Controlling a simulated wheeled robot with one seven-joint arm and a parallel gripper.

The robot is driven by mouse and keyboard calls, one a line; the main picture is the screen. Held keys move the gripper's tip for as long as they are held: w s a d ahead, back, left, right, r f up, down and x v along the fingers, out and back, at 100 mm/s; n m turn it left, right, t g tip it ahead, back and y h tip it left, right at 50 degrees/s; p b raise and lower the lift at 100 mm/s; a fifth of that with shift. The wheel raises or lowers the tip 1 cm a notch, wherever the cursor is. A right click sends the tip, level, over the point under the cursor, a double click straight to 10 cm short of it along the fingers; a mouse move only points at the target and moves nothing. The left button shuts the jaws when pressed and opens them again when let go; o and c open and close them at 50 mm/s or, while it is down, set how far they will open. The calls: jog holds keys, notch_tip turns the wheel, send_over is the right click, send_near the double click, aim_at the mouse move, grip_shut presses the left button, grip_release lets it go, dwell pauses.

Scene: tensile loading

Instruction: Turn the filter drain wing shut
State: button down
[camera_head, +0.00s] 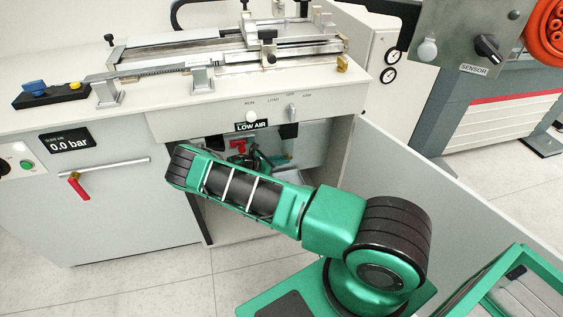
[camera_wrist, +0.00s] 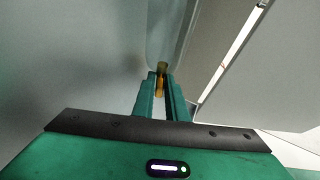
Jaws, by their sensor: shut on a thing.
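The filter drain wing (camera_wrist: 161,82) is a small brass-coloured piece at the bottom of a pale, rounded filter bowl (camera_wrist: 168,35) in the wrist view. My gripper (camera_wrist: 161,90) has its two green fingers closed around the wing from both sides. Most of the wing is hidden between the fingers, so its turn angle cannot be told. In the head view my arm reaches into the open cabinet under the bench, and the wing is not seen there.
The open cabinet door (camera_head: 405,190) stands to the right of my arm. A red handle (camera_head: 238,146) shows inside the cabinet. The panel above bears a LOW AIR label (camera_head: 252,126), and a gauge display (camera_head: 66,142) reads 0.0 bar. Cabinet walls are close around my gripper.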

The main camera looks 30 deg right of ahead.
jog(key=shift+w+a, duration=0.15)
jog(key=shift+a, duration=0.05)
jog(key=c, duration=1.8)
grip_release()
jog(key=shift+d, duration=0.1)
jog(key=shift+c, duration=0.2)
jog(key=v, duration=1.1)
